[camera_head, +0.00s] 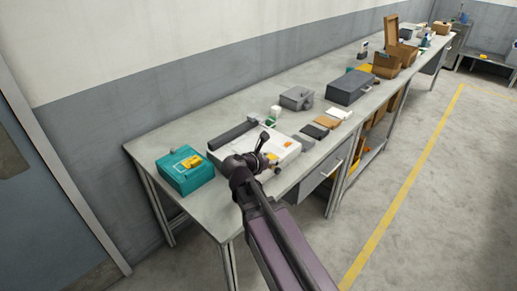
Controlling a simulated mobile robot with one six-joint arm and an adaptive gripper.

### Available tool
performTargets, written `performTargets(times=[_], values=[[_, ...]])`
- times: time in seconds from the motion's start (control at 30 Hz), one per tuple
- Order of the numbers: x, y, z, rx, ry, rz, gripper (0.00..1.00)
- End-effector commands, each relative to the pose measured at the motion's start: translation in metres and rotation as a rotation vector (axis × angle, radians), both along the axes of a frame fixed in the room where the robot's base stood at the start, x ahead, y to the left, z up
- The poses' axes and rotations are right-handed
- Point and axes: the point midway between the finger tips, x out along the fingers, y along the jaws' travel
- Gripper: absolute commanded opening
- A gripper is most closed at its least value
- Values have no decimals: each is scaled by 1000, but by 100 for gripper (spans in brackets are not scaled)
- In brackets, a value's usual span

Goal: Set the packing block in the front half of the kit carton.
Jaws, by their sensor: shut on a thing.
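My gripper (268,146) is over the near part of the workbench, above a flat white case. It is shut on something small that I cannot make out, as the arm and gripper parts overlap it. I cannot pick out the packing block for certain. Far along the bench stands an open brown box (386,66) with a raised lid, possibly the kit carton. My gripper is well away from it. The inside of that box is hardly visible.
On the workbench (160,140), a teal box (181,183) with a yellow item stands at the left end. The white case (285,152), a grey device (296,98), a dark grey box (350,87) and several flat pieces lie along it. The floor at right is clear.

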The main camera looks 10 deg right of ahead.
Motion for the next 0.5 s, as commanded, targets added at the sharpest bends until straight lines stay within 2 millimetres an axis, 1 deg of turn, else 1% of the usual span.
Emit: performTargets(times=[0.17,0.27,0.5], values=[[14,2,-1,-1,-1,0,0],[29,4,-3,-1,-1,0,0],[73,9,-7,-1,0,1,0]])
